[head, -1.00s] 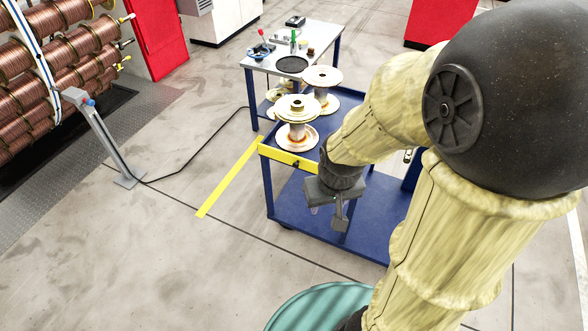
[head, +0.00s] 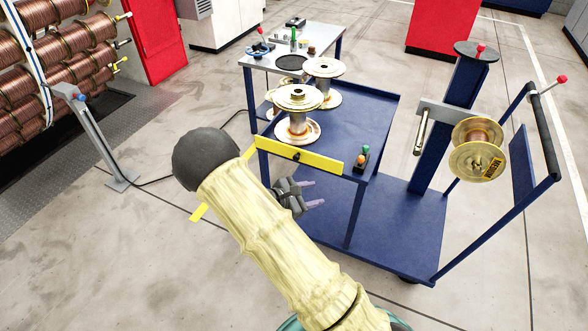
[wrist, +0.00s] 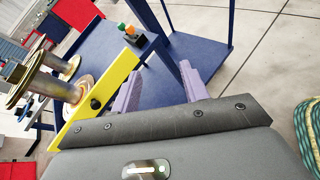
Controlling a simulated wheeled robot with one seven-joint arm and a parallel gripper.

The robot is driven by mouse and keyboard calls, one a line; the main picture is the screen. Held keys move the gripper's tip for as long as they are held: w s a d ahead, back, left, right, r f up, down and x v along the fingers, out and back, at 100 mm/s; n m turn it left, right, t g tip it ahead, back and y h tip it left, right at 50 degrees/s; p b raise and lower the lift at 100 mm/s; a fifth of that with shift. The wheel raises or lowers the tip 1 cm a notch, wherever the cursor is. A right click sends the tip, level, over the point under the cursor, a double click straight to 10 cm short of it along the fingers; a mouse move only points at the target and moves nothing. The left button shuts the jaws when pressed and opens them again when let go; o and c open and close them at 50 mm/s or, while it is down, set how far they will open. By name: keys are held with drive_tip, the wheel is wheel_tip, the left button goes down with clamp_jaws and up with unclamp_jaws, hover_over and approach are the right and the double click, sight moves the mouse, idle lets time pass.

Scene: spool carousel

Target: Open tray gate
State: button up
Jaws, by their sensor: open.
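The tray gate (head: 318,160) is a yellow bar with a small black knob (head: 296,156), along the near edge of the blue cart's top tray. It looks shut across that edge. My gripper (head: 311,194) is open and empty just below and in front of the gate, its two lilac fingers pointing right in the head view. In the wrist view the gate (wrist: 116,78) runs diagonally behind the left finger, with the knob (wrist: 95,104) just left of that finger. My gripper (wrist: 160,70) shows no contact with the gate.
Metal spools (head: 298,112) stand on the tray behind the gate. A small box with green and orange buttons (head: 362,158) sits at the gate's right end. A cart post (head: 355,215) and lower shelf (head: 385,235) lie close to my gripper.

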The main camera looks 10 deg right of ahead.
drive_tip(key=w+a+f+n+t+y+b, duration=0.2)
drive_tip(key=w+a+f+n+t+b, duration=0.1)
drive_tip(key=w+a+f+n+t, duration=0.5)
drive_tip(key=a+n+t, duration=0.1)
drive_tip(key=a+n, duration=0.1)
drive_tip(key=a, duration=0.1)
drive_tip(key=shift+t, duration=0.4)
drive_tip(key=shift+w, duration=0.15)
approach(295, 159)
drive_tip(key=x, duration=0.9)
drive_tip(key=shift+b, duration=0.35)
drive_tip(key=c, duration=1)
